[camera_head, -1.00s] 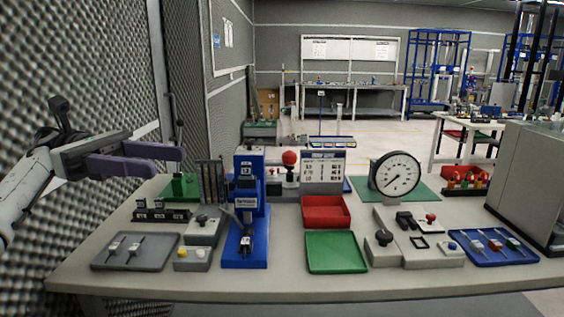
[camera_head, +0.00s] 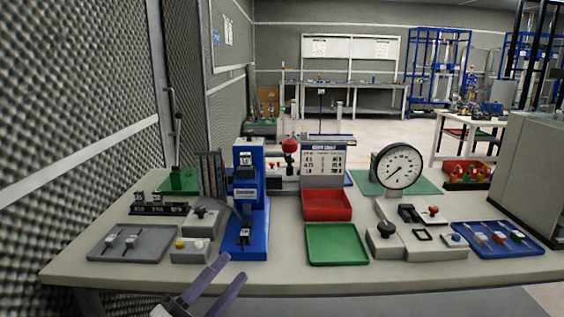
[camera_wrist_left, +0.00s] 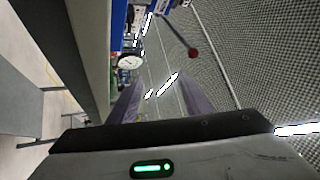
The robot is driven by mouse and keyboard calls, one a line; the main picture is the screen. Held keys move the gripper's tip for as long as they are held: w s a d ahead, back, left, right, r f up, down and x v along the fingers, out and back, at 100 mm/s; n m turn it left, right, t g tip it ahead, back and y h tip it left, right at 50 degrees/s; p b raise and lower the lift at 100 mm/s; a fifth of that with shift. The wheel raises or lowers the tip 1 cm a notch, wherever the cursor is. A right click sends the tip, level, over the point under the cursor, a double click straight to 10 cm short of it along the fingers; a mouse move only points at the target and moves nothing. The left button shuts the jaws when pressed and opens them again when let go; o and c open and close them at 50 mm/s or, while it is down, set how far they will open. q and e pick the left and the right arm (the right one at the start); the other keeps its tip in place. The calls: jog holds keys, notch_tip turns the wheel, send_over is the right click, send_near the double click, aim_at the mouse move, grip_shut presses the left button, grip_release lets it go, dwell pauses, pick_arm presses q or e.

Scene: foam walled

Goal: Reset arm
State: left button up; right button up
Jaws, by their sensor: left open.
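My left gripper (camera_head: 232,268) is low at the front edge of the table, its two purple fingers pointing up and to the right. It is open with nothing between the fingers. In the left wrist view the fingers (camera_wrist_left: 160,95) also stand apart and empty, with the table's edge to their left. The rest of my left arm is out of the head view. My right gripper does not show.
The worktable (camera_head: 300,284) holds a grey tray (camera_head: 133,257), a blue press (camera_head: 246,225), a red bin (camera_head: 326,207), a green tray (camera_head: 337,245), a dial gauge (camera_head: 399,167) and a blue tray (camera_head: 476,250). A foam wall (camera_head: 75,130) stands at the left.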

pick_arm(q)
jog(key=s+a+f+n+g+y, duration=0.1)
jog(key=s+f+n+y, duration=0.2)
jog(key=s+f+n, duration=0.3)
jog(key=s+a+f+n+g+y+b, duration=0.1)
jog(key=s+f+n+y, duration=0.25)
jog(key=f, duration=0.55)
jog(key=s+a+f+n+g+y, duration=0.1)
jog(key=s+a+f+n+y, duration=0.1)
jog(key=s+f+n+y, duration=0.35)
jog(key=s+f+n+g+b, duration=0.1)
jog(key=s+f+n+g, duration=0.4)
jog(key=s+f, duration=0.6)
jog(key=s+g, duration=0.1)
jog(key=s, duration=0.2)
jog(key=shift+s+a+f+n, duration=0.15)
jog(key=shift+s+a+n, duration=0.05)
jog(key=shift+s+n, duration=0.15)
